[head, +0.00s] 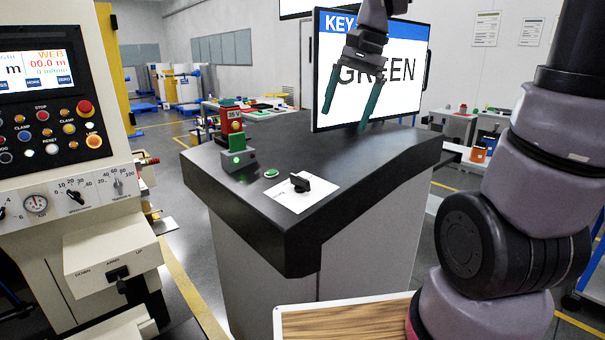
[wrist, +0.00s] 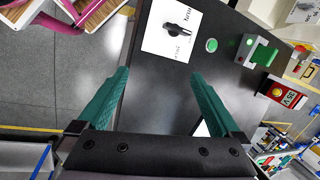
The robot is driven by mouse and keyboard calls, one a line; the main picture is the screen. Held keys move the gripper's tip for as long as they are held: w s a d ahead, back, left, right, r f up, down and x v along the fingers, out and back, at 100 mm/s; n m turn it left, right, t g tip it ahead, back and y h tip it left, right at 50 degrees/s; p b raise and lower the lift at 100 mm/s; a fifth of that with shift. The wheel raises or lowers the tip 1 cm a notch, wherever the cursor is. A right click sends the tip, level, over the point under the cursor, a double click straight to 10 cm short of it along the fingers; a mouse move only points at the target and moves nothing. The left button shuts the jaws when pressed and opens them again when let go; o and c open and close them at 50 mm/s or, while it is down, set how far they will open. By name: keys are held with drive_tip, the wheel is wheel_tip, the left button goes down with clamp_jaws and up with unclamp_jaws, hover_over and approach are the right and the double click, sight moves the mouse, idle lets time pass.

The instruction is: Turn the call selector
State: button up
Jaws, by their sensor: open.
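The call selector (head: 299,183) is a black rotary knob on a white plate (head: 290,199) on the dark sloped console top. In the wrist view the selector (wrist: 178,28) lies on its plate (wrist: 158,40) near the top, ahead of the fingertips. My gripper (head: 347,108) is open and empty, with green fingers, above the console's back in front of the screen. In the wrist view its fingers (wrist: 158,82) are spread wide with the console top between them. The screen (head: 391,95) shows "KEY" on a blue band and "GREEN" below.
Beside the plate is a green round button (head: 271,173). A small device with a lit green lamp (head: 237,159) and a red unit marked 35 V (head: 231,121) stand at the console's left. A control machine (head: 62,110) stands at the far left. The console's middle is clear.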

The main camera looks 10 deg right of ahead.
sight(301, 178)
drive_tip(key=w+a+f+m+g, duration=0.3)
drive_tip(key=w+a+f+g, duration=0.1)
drive_tip(key=a+f, duration=0.15)
drive_tip(key=shift+y, duration=0.4)
drive_tip(key=x, duration=1)
drive_tip(key=shift+w+a+f, duration=0.1)
drive_tip(key=shift+w+a, duration=0.05)
drive_tip(key=shift+w, duration=0.05)
drive_tip(key=c, duration=1.2)
